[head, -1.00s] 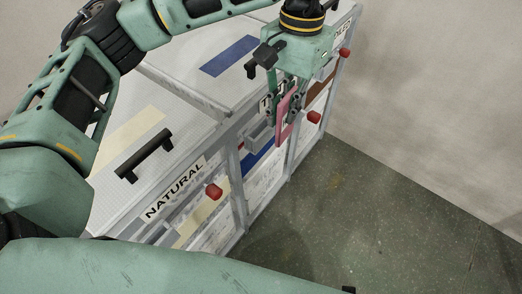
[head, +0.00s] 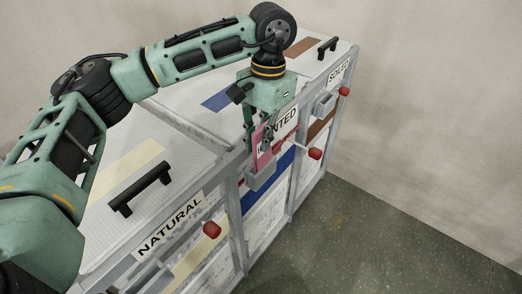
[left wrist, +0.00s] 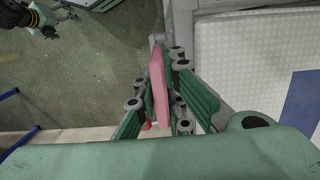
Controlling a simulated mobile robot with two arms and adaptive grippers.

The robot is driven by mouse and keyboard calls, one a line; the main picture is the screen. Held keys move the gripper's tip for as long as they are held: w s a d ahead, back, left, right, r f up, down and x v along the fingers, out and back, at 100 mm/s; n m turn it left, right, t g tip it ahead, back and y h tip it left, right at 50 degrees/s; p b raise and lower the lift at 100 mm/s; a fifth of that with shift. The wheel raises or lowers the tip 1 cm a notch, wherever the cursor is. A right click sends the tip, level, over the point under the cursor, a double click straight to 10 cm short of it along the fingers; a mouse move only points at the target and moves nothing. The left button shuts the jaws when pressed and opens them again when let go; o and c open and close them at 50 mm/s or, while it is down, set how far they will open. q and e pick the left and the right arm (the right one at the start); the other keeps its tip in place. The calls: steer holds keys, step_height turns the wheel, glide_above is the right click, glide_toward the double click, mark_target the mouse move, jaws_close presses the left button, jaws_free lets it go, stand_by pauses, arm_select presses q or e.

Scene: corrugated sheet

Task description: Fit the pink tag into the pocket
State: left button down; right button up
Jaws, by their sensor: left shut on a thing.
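My left gripper (head: 258,140) is shut on the pink tag (head: 263,150) and points down at the front of the middle bin. The tag is upright, its lower end at the grey pocket (head: 261,180) on the bin front. I cannot tell whether that end is inside the pocket or just in front of or above it.
The bins carry labels NATURAL (head: 170,228), a partly covered one ending in NTED, and SOILED (head: 339,72). Another grey pocket (head: 324,103) is below SOILED. Red knobs (head: 315,153) stick out of the fronts. Black handles (head: 141,188) stand on the lids. The floor at right is clear.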

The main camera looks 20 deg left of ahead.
mark_target(261, 152)
arm_select(q)
steer(key=f, duration=0.4)
steer(key=shift+a+f, duration=0.3)
steer(key=shift+f, duration=0.05)
steer(key=shift+w+f, duration=0.2)
steer(key=shift+f, duration=0.05)
steer(key=shift+r, duration=0.1)
steer(key=shift+s+d+r, duration=0.1)
steer(key=shift+s+r, duration=0.05)
arm_select(e)
steer(key=shift+w+r, duration=0.15)
steer(key=shift+r, duration=0.15)
